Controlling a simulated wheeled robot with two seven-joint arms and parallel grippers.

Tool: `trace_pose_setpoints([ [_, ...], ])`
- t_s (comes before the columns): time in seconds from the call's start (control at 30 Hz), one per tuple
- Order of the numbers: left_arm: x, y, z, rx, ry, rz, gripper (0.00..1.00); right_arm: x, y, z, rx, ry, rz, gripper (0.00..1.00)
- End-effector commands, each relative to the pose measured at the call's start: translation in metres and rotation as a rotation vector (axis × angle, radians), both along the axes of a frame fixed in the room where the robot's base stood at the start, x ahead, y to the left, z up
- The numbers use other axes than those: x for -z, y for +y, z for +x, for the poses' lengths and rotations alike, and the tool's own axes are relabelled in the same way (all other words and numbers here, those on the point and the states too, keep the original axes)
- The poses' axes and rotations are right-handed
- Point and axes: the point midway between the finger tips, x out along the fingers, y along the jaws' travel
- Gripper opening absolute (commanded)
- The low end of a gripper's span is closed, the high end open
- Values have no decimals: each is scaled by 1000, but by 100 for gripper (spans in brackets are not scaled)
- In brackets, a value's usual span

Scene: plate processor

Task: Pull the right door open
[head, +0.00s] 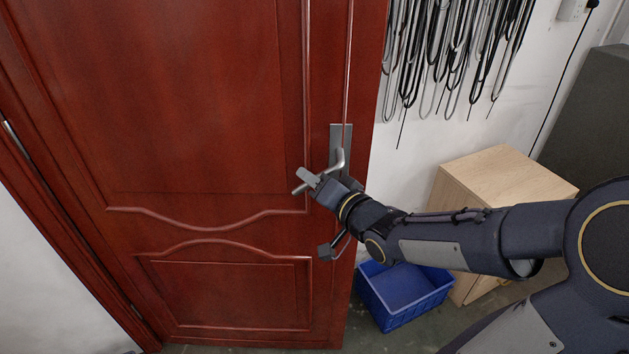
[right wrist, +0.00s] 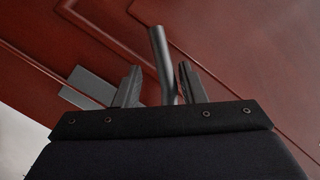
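The red-brown wooden door (head: 200,90) fills the left and middle of the head view, with its hinge side at the left. Its metal lever handle (head: 338,160) sits on a grey plate near the door's right edge. My right gripper (head: 305,181) is at the handle, its arm coming in from the right. In the right wrist view the handle bar (right wrist: 162,60) stands between the two fingers of my right gripper (right wrist: 160,85). The fingers are apart, with gaps showing beside the bar. My left gripper is not in view.
No frame shows along the door's right edge; the white wall (head: 400,160) and floor appear beyond it. A blue crate (head: 405,315) and a wooden box (head: 500,180) stand right of the door, behind my arm. Dark cables (head: 450,50) hang on the wall.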

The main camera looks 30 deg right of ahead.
Motion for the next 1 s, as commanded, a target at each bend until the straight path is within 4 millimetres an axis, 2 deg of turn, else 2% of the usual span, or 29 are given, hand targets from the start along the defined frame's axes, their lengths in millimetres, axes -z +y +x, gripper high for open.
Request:
trace_pose_setpoints([
  [0.4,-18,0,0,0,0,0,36,-11,-7,-63,3,0,-1,37],
  [0.57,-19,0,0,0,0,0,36,-10,-8,-74,1,2,0,37],
  [0.8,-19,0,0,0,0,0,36,-9,-8,-75,1,2,1,37],
  [1.0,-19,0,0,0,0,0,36,-6,-15,-76,38,43,-56,12],
])
